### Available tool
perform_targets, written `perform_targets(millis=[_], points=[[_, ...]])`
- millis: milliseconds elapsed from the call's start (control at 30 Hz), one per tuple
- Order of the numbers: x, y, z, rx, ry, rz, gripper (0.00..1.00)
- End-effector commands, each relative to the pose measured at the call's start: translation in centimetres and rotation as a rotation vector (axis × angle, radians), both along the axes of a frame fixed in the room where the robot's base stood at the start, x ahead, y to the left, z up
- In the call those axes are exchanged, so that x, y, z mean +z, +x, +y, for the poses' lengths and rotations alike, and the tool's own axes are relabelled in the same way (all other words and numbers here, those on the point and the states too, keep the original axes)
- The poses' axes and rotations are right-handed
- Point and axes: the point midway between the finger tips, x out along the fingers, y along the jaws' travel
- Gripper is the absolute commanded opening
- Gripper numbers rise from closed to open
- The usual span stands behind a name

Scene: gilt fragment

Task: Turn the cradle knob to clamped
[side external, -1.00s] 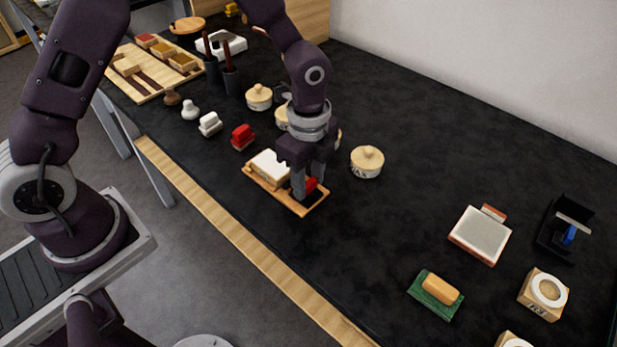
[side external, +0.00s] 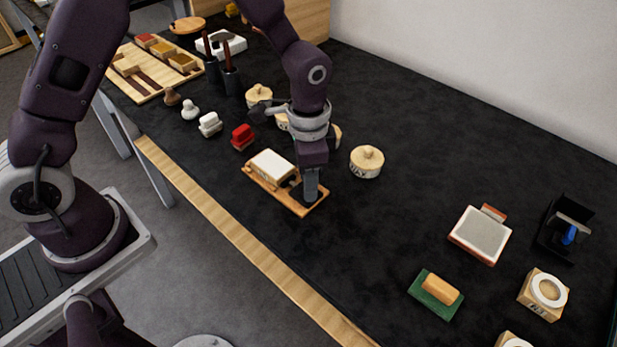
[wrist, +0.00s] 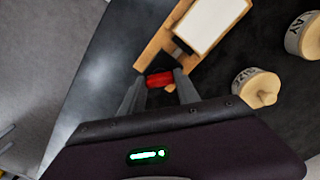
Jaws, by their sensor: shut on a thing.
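The cradle is a wooden board (side external: 262,184) lying on the dark bench, with a pale white-topped block (side external: 271,165) at its left end. The board (wrist: 152,52) and block (wrist: 212,22) also show in the wrist view. The red knob (wrist: 160,80) is at the board's other end, and a dark piece sits between it and the block. My gripper (wrist: 160,84) is shut on the red knob, one finger on each side. In the side view my gripper (side external: 310,198) points down at the board's right end and hides the knob. No clamped marking is readable.
A lidded pale pot (side external: 367,162) stands to the right of the cradle, and other pots stand behind my wrist. A red block (side external: 243,137) and a white block (side external: 210,124) lie to the left.

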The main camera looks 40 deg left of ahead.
Motion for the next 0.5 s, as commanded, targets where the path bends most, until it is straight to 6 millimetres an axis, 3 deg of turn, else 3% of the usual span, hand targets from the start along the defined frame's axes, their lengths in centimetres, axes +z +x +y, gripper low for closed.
perform_targets(millis=[500], points=[[0.1,0.04,-0.02,0.45,0.0,-0.002,0.0]])
